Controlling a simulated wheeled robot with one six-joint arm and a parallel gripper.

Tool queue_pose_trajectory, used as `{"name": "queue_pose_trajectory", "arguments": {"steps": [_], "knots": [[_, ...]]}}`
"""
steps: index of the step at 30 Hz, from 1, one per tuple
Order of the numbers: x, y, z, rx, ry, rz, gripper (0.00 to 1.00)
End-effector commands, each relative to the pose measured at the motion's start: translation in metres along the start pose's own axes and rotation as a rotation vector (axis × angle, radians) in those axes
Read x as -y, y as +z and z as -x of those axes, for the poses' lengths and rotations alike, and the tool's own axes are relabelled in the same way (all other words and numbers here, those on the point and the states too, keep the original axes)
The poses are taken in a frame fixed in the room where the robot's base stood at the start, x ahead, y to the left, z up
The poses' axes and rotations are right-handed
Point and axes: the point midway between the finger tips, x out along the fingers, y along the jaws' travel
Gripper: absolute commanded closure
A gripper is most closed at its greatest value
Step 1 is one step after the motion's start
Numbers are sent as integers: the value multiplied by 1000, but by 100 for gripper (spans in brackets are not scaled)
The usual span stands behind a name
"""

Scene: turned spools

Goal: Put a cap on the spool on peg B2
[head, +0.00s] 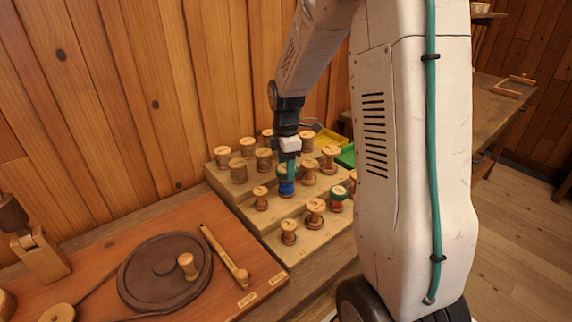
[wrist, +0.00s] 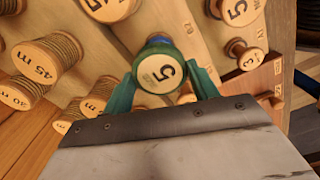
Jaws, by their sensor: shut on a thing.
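My gripper (head: 288,160) is over the middle step of the stepped wooden rack (head: 268,222). Its teal fingers close on a green-rimmed round cap marked 5 (wrist: 161,72), at the top of a blue-wound spool (head: 286,187). The wrist view shows a finger on either side of the cap, with a little blue above it. I cannot tell whether the cap is fully seated. A red-wound spool with a green top (head: 338,196) stands to the right.
Several bare-topped wooden spools stand close around, such as one in front (head: 289,231) and one behind (head: 309,172). A yellow tray (head: 327,138) and a green tray (head: 346,157) are at the back. A dark round disc (head: 150,292) lies on the bench at left.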

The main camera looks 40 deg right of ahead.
Motion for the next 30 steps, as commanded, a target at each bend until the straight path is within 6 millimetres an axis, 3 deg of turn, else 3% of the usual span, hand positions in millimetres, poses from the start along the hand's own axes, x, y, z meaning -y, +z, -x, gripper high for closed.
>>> {"name": "queue_pose_trajectory", "arguments": {"steps": [26, 27, 30], "knots": [[0, 0, -12, 0, 0, 0, 63], [0, 0, -12, 0, 1, 0, 33], [0, 0, -12, 0, 0, 0, 32]]}}
